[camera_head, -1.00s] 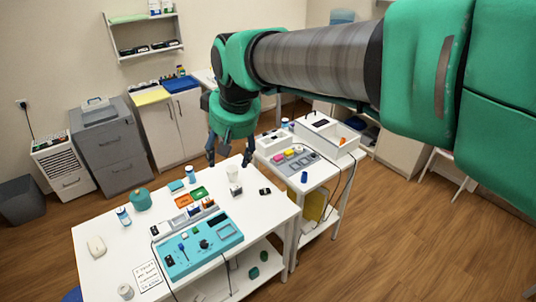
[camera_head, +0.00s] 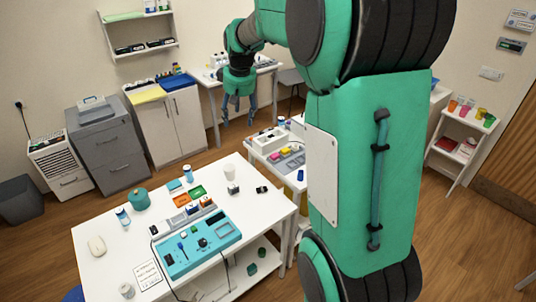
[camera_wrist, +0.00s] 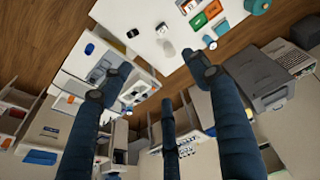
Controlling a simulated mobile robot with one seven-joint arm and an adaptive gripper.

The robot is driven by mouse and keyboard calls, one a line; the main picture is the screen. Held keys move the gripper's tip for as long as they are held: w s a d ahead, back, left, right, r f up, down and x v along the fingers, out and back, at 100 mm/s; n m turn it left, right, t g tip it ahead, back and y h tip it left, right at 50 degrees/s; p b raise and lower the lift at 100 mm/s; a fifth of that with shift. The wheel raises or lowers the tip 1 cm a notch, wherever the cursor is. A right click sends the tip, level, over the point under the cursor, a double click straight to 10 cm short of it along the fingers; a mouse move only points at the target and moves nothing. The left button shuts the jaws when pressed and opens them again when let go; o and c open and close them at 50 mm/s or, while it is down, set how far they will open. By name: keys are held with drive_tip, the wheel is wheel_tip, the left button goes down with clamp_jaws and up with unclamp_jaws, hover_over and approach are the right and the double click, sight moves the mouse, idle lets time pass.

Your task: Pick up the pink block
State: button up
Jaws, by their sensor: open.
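My gripper (camera_head: 238,118) hangs fingers-down up and back to the left of that table in the head view, apart from the block. Its fingers are spread and nothing is between them. In the wrist view my gripper (camera_wrist: 160,80) also shows open, with dark fingers across the picture. I cannot make out the pink block in the wrist view.
The larger white table (camera_head: 105,262) holds a teal control panel (camera_head: 200,240), a teal pot (camera_head: 138,198), bottles and a white cup (camera_head: 229,172). A white box (camera_head: 268,141) stands behind the pink block. My arm hides the smaller table's right part. Cabinets line the wall.

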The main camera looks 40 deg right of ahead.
drive_tip(key=w+d+f+p, duration=0.1)
drive_tip(key=w+d+f, duration=0.3)
drive_tip(key=d+f, duration=0.4)
drive_tip(key=w+d+f+g+p, duration=0.1)
drive_tip(key=w+d+f, duration=0.3)
drive_tip(key=d+f, duration=0.5)
drive_tip(key=w+d+f+p, duration=0.1)
drive_tip(key=w+d+f, duration=0.2)
drive_tip(key=d+f, duration=0.6)
drive_tip(key=d, duration=0.2)
drive_tip(key=shift+w+d+g+y, duration=0.3)
drive_tip(key=shift+w+d, duration=0.1)
drive_tip(key=shift+f, duration=0.15)
hover_over(275, 154)
drive_tip(key=s, duration=0.1)
drive_tip(key=shift+f, duration=4.1)
drive_tip(key=shift+w+a+f, duration=0.1)
drive_tip(key=shift+w+f, duration=0.05)
drive_tip(key=shift+f, duration=1.15)
drive_tip(key=shift+w+a+f, duration=0.1)
drive_tip(key=shift+w+f, duration=0.05)
drive_tip(key=shift+f, duration=1.15)
